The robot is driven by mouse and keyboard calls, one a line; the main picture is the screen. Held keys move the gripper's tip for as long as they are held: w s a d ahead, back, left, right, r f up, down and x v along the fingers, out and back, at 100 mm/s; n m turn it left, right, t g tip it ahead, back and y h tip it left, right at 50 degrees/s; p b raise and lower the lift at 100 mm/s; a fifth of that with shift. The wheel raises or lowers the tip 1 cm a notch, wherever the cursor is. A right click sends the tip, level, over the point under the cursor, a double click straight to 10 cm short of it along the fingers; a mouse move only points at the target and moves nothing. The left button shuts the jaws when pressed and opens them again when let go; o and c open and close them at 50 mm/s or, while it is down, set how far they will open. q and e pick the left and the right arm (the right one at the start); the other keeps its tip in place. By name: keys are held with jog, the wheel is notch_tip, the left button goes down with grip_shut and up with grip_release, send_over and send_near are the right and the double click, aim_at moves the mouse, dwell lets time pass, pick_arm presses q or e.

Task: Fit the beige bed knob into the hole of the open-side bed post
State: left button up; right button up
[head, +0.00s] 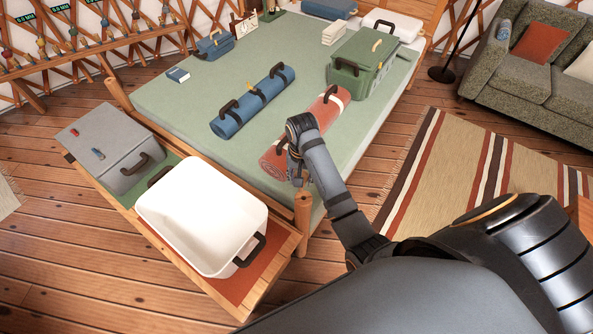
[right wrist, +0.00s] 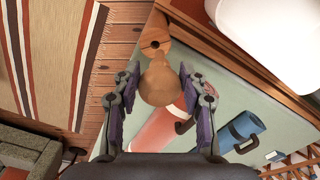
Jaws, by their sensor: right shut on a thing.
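The beige bed knob (right wrist: 160,85) sits between the fingers of my right gripper (right wrist: 160,92) in the right wrist view, and the gripper is shut on it. The open-side bed post (right wrist: 156,30) lies just beyond the knob, with the dark hole in its top facing the camera. In the head view the post (head: 303,215) stands at the near right corner of the bed. My right gripper (head: 297,175) is above the post there, with the knob hard to make out. The knob looks apart from the hole. My left gripper is not in view.
A red roll (head: 274,156) lies on the bed (head: 180,110) close behind my right gripper. A white tub (head: 200,180) and a grey box (head: 105,150) stand on the bench at the bed's foot. Striped rug (head: 470,160) and open floor lie to the right.

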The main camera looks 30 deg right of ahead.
jog(key=shift+w+d+r+m, duration=0.1)
jog(key=shift+d+r+m, duration=0.1)
jog(key=shift+r+m, duration=0.25)
jog(key=shift+d+r+m, duration=0.2)
jog(key=shift+m, duration=0.45)
jog(key=shift+w+d, duration=0.1)
jog(key=shift+d, duration=0.15)
jog(key=shift+r, duration=0.1)
jog(key=shift+r+p, duration=0.1)
jog(key=shift+p, duration=0.25)
jog(key=f, duration=0.4)
jog(key=shift+a, duration=0.2)
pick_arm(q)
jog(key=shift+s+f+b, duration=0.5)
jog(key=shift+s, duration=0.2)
pick_arm(e)
jog(key=shift+f, duration=1.1)
pick_arm(q)
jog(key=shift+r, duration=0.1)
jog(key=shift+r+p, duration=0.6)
jog(key=shift+p, duration=0.1)
